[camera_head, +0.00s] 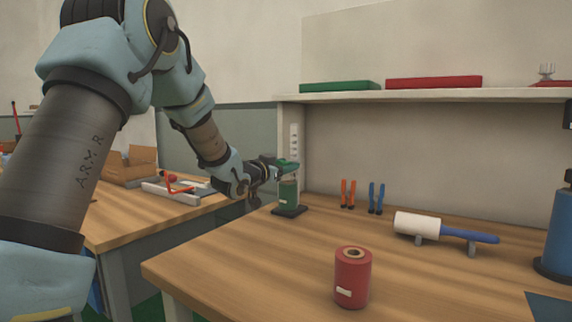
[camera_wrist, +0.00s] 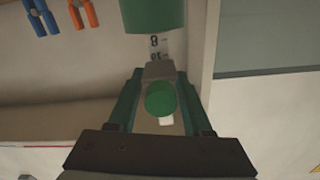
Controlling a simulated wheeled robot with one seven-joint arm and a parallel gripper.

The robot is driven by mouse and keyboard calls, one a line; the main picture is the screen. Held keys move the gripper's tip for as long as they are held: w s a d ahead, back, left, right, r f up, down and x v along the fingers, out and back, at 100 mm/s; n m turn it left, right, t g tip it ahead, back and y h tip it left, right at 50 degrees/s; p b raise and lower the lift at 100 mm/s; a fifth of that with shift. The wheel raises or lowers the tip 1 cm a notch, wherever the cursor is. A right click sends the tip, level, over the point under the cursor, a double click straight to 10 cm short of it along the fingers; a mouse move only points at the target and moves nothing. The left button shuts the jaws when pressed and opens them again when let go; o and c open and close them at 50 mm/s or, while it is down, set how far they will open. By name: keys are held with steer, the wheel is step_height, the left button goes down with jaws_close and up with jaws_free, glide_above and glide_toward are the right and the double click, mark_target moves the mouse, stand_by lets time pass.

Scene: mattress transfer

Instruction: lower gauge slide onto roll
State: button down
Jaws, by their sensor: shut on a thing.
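The height gauge has a white scale strip (camera_head: 294,138) standing upright at the back left of the near bench, on a dark green base (camera_head: 290,211). A green roll (camera_head: 288,194) stands upright on that base; it shows at the top of the wrist view (camera_wrist: 155,14). My gripper (camera_head: 283,166) is shut on the gauge slide above the roll. In the wrist view the grey slide (camera_wrist: 158,70) with its round green knob sits between my fingers (camera_wrist: 158,100). A short stretch of scale shows between slide and roll, so they look apart. Their exact gap is hard to judge.
A red roll (camera_head: 352,283) stands at the bench front. Orange pliers (camera_head: 348,193) and blue pliers (camera_head: 376,198) stand at the back. A white roller with blue handle (camera_head: 468,235) rests on supports at right. A shelf (camera_head: 420,95) overhangs the back.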

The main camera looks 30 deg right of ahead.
steer(key=shift+w+a, duration=0.1)
steer(key=c, duration=0.5)
jaws_free()
steer(key=shift+r, duration=0.1)
steer(key=b+v, duration=0.1)
steer(key=v, duration=1)
